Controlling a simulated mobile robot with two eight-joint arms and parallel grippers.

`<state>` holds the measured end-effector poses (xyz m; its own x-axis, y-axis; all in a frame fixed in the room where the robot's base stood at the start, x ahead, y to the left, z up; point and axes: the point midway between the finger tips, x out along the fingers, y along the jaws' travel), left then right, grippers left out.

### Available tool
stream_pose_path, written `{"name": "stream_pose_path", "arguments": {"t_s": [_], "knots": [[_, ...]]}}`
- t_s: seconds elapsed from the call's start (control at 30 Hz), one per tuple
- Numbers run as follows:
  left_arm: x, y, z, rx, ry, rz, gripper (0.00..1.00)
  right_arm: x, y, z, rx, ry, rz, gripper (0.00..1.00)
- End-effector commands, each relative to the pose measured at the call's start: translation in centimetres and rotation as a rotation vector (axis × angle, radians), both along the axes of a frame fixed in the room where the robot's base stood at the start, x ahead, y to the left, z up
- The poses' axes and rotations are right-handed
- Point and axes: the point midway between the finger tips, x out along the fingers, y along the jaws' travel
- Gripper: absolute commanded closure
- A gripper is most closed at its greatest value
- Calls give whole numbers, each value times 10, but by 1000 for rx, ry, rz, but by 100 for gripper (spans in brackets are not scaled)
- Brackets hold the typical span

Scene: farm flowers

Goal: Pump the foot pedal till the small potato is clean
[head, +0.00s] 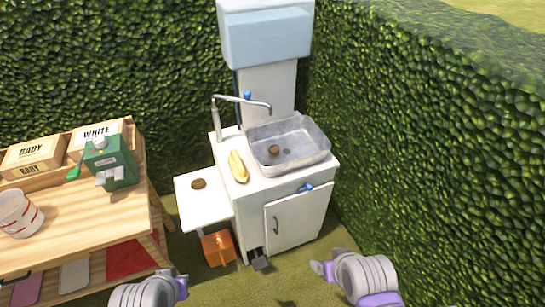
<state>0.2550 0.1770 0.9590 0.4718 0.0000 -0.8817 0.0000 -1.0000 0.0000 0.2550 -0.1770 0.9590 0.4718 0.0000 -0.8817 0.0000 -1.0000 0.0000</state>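A small brown potato (274,149) lies in the grey sink basin (320,150), towards its left side; I cannot tell how dirty it is. Another small brown lump (199,184) lies on the white side shelf (187,208). The dark foot pedal (260,263) sticks out at the bottom front of the white sink cabinet (300,222). My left gripper (182,286) is low in the view, left of the pedal. My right gripper (321,269) is low and right of the pedal. Neither visibly touches anything, and their fingers are too small to read.
A tap (243,98) reaches over the basin from the left, below a water tank (267,38). A yellow long object (238,166) lies on the counter. An orange object (218,247) stands under the shelf. A wooden table (85,220) is left; hedges enclose the back and right.

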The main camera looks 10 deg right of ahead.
Motion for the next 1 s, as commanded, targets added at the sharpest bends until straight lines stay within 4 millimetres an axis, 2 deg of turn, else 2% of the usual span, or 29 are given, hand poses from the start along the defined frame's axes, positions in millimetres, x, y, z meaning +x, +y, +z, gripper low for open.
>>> {"name": "stream_pose_path", "arguments": {"t_s": [0.03,0.07,0.43,1.0], "knots": [[0,0,0,0,0,0,100,0,0,0,0,0,0,29],[0,0,0,0,0,0,100,0,0,0,0,0,0,34],[0,0,0,0,0,0,100,0,0,0,0,0,0,100],[0,0,0,0,0,0,100,0,0,0,0,0,0,100]]}}
